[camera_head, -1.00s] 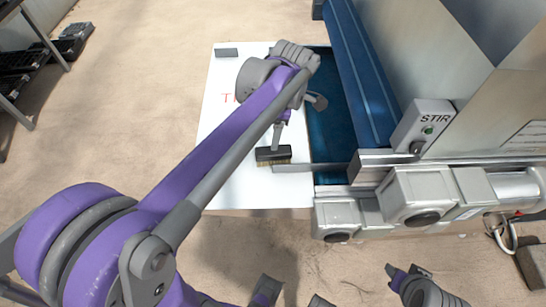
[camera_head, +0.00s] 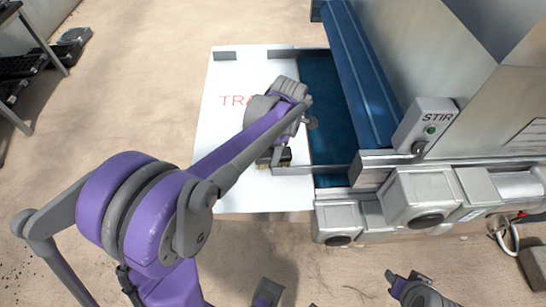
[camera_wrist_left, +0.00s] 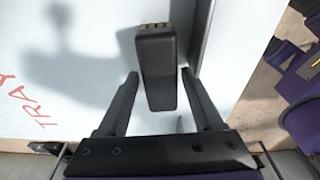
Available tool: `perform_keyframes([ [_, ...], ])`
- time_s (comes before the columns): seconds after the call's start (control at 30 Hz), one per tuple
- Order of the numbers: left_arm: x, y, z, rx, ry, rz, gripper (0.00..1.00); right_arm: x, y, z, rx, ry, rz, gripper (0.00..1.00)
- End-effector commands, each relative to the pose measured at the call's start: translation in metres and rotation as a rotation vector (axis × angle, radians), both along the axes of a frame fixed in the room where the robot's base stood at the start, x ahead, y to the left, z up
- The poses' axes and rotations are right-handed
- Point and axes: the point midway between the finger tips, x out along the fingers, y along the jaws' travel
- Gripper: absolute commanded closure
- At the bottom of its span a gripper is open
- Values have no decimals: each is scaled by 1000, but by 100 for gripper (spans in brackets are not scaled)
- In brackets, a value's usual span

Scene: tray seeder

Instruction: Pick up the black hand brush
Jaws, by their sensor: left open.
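The black hand brush (camera_head: 286,155) is at the front right of the white board, partly hidden by my left wrist in the head view. In the left wrist view the brush (camera_wrist_left: 156,68) is a black block with pale bristles at its far end. My left gripper (camera_wrist_left: 159,76) is open, with one finger on each side of the brush and gaps showing on both sides. In the head view its fingers are mostly hidden behind the wrist. Parts that look like my right gripper (camera_head: 408,286) show at the bottom edge; its jaws are unclear.
The white board (camera_head: 228,180) has red lettering and low grey metal stops (camera_head: 305,170). To its right are a dark blue bed (camera_head: 330,110) and a machine with a STIR switch box (camera_head: 428,125). Grey machine housings (camera_head: 338,220) stand at the front right.

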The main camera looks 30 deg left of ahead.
Motion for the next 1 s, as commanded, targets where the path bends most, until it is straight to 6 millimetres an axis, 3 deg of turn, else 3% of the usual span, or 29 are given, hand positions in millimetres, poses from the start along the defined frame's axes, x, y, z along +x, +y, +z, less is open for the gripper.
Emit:
perform_keyframes([
  [0.3, -1, 1, -6, 0, 0, 0, 32, 0, 0, -1, 0, 0, 0, 55],
  [0.6, -1, 1, -6, 0, 0, 0, 86, 0, 0, -1, 0, 0, 0, 55],
  [0.7, -1, 1, -6, 0, 0, 0, 100, 0, 0, -1, 0, 0, 0, 55],
  [1.0, -1, 1, -2, 0, 0, 0, 100, 0, 0, 0, 0, 0, 0, 55],
])
